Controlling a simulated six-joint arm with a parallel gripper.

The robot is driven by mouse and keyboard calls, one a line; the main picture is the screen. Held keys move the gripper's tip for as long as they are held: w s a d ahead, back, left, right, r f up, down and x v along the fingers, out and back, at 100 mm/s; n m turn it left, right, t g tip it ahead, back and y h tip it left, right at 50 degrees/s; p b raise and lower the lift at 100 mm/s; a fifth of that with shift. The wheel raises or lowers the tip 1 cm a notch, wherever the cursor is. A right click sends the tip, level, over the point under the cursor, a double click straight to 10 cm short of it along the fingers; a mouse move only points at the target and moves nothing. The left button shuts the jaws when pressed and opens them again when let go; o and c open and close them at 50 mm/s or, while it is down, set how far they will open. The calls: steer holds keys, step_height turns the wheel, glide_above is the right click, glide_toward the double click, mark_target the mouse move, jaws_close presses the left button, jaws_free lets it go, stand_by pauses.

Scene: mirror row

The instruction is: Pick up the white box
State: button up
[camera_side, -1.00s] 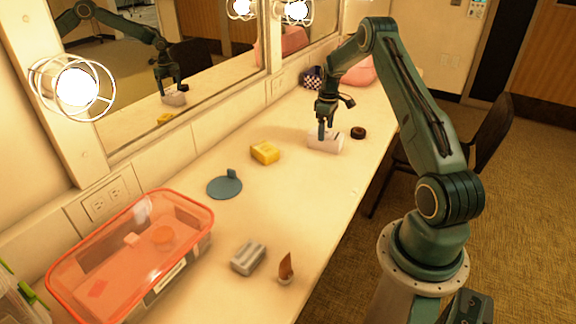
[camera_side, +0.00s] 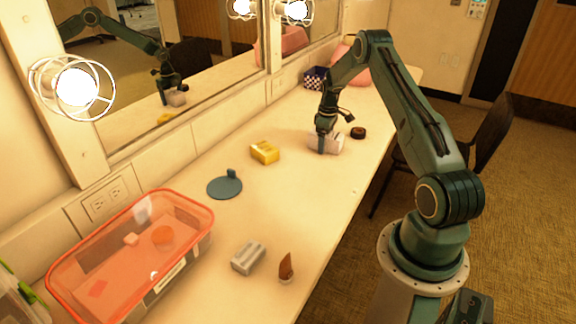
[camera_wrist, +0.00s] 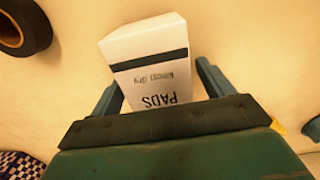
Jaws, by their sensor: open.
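The white box (camera_side: 333,142) lies on the counter towards the far end. In the wrist view the white box (camera_wrist: 146,52) shows a dark stripe and the printed word PADS, upside down. My gripper (camera_side: 322,150) is lowered at the box, and its open fingers (camera_wrist: 160,85) stand to the left and right of it in the wrist view. The near end of the box is hidden behind the gripper body. I cannot tell whether either finger touches the box.
A black roll (camera_side: 358,132) lies close beside the box. A yellow block (camera_side: 265,152), a blue disc (camera_side: 225,187), a grey block (camera_side: 248,257) and a brown-tipped item (camera_side: 286,268) lie nearer. A red-rimmed bin (camera_side: 62,287) stands front left. The mirror (camera_side: 110,110) runs along the left.

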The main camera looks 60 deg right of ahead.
steer(key=c, duration=1.1)
steer(key=shift+r, duration=0.1)
step_height(320, 180, up, 20)
steer(key=shift+a, duration=0.1)
stand_by(0.7)
